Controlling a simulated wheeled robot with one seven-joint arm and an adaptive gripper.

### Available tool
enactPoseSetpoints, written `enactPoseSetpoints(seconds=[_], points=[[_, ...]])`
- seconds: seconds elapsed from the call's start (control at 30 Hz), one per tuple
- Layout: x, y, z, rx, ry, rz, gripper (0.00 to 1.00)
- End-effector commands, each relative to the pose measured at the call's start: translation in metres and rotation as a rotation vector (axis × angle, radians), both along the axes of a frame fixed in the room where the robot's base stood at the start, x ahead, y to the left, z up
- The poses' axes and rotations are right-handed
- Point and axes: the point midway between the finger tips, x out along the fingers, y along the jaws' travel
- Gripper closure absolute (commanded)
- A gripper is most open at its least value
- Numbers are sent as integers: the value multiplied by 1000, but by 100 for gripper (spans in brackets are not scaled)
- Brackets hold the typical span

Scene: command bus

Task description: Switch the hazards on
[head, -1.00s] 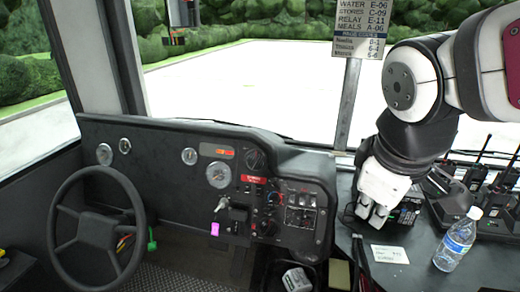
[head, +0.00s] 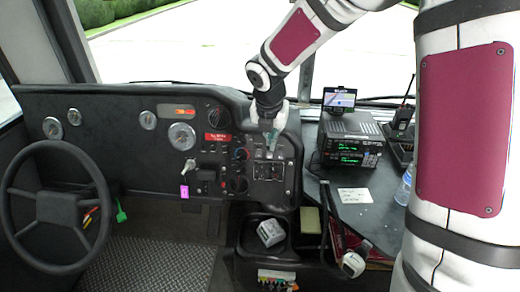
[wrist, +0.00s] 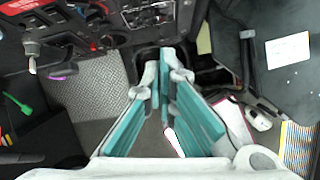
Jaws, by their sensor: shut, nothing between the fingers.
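The dashboard control panel (head: 270,190) carries knobs, small switches and a row of rocker switches (head: 262,155) near its top right. I cannot read which switch is for the hazards. A red label (head: 217,137) sits left of the switches, its text too small to read. My gripper (head: 271,148) is at the upper right of the panel, in front of the rocker row and partly hiding it; contact cannot be judged. In the wrist view its teal fingers (wrist: 161,62) are shut and empty, with the tips just below the panel's switches (wrist: 148,14).
The steering wheel (head: 62,208) is at the left. An ignition key (head: 189,166) with a pink tag (head: 184,191) sticks out left of the panel. A radio unit (head: 350,142), a paper card (head: 355,195) and a bottle (head: 404,186) are on the right counter.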

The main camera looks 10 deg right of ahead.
Motion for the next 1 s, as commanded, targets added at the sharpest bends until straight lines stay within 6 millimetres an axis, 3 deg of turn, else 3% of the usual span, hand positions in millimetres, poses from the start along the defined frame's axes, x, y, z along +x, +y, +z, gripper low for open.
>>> enactPoseSetpoints(seconds=[0.2, 0.73, 1.0], points=[[18, 7, -24, -16, 22, 166, 100], [22, 7, -32, -20, 26, 189, 100], [35, 4, -76, -19, 27, 190, 100]])
